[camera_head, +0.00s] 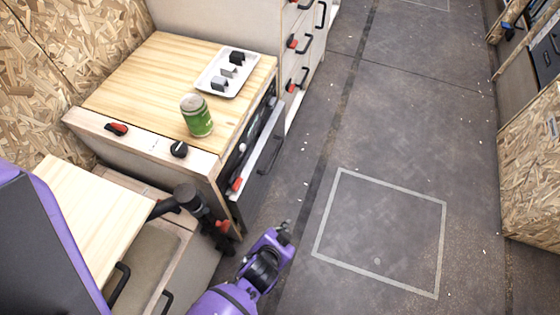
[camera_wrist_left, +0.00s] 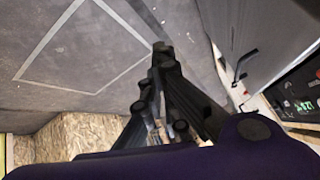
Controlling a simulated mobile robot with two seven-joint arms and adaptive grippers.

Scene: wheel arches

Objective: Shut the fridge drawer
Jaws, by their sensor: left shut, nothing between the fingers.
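The fridge drawer (camera_head: 260,150) is in the front of the wood-topped cabinet in the head view. It stands out from the cabinet, with a pale top edge and a dark front with a handle. A large grey panel (camera_wrist_left: 275,32) with a black handle, apparently its front, fills the upper right of the left wrist view. My left gripper (camera_head: 285,231) is shut and empty, in front of and below the drawer's near end, apart from it. Its black fingers (camera_wrist_left: 160,55) show in the left wrist view. My right gripper is not in view.
A display panel (camera_wrist_left: 300,103) shows beside the drawer. The floor (camera_head: 380,220) to the right is clear, with a pale square outline.

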